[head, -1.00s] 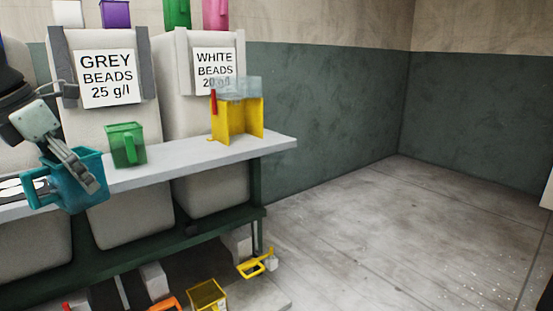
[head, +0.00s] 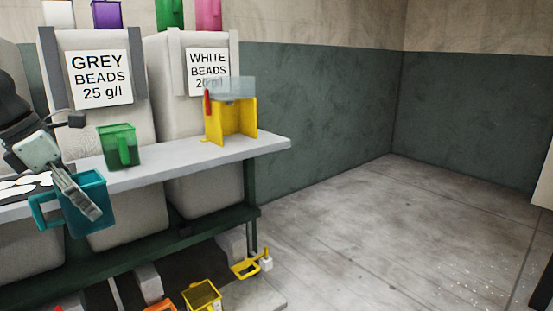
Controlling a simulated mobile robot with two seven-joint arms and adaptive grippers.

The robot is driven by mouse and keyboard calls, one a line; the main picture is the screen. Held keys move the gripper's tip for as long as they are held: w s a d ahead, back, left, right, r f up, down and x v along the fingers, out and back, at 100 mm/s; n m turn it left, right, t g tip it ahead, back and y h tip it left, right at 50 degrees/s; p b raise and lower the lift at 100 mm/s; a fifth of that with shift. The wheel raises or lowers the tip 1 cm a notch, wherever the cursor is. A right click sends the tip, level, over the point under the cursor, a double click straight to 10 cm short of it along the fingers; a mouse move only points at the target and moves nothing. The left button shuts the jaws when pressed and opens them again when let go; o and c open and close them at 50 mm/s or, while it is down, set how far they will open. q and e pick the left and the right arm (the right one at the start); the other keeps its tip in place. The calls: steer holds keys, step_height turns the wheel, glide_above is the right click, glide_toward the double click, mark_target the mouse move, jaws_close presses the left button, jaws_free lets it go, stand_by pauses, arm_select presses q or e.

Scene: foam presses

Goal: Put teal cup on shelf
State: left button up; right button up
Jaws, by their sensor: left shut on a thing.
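The teal cup (head: 72,219) is a square-sided cup with a handle on its left side, at the lower left of the head view. My left gripper (head: 88,207) is shut on it, with fingers lying across its front wall. The cup is held at the front edge of the grey shelf (head: 185,168), overlapping that edge in the picture. I cannot tell whether it touches the shelf. My right gripper is not in view.
A green cup (head: 119,147) and a yellow stand (head: 234,121) with a clear top are on the shelf. Bins labelled grey beads (head: 98,79) and white beads (head: 209,73) stand behind. Yellow items (head: 202,295) lie below. The floor (head: 370,230) at right is clear.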

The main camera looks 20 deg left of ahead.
arm_select(q)
steer(key=w+d+f+m+g+h, duration=0.2)
steer(key=w+d+f+m, duration=0.1)
steer(key=d+f+m, duration=0.35)
steer(key=w+d+f+m+g+h, duration=0.1)
steer(key=w+d+f+m+g, duration=0.15)
steer(key=d+f+m, duration=0.45)
steer(key=w+d+f+m+g+y, duration=0.1)
steer(key=w+d+m+g+y, duration=0.1)
steer(key=d+m, duration=0.7)
steer(key=w+d+f+m+g+y, duration=0.1)
steer(key=w+d+m+g+y, duration=0.1)
steer(key=d+m, duration=0.7)
steer(key=d, duration=0.4)
steer(key=shift+w+d+f+y+p, duration=0.15)
steer(key=shift+w+f+y+p, duration=0.05)
steer(key=shift+f+y+p, duration=0.15)
